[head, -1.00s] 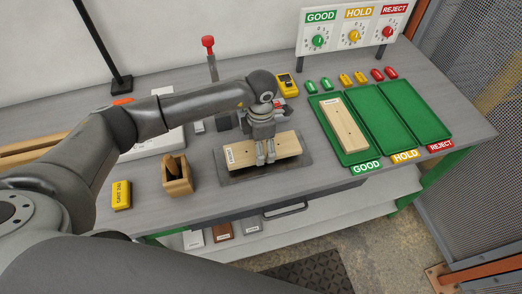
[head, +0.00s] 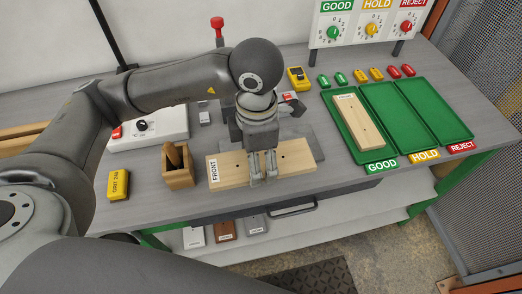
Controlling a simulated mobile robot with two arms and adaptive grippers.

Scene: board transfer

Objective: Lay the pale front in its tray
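My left gripper (head: 263,181) comes in from the left and is shut on the long edge of the pale board labelled FRONT (head: 227,171). The board is held roughly flat, and appears raised a little above the dark grey mat (head: 308,145), which shows behind it. Three green trays stand at the right: the GOOD tray (head: 343,125), the HOLD tray (head: 398,118) and the REJECT tray (head: 432,105). Another pale board (head: 358,122) with a small label lies lengthwise in the GOOD tray. The HOLD and REJECT trays are empty. My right gripper is not in view.
A wooden block holder (head: 178,168) and a yellow grit block (head: 119,184) stand left of the held board. Several coloured markers (head: 360,75) line the back of the trays. A dial panel (head: 370,25) stands behind them. The bench between mat and trays is clear.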

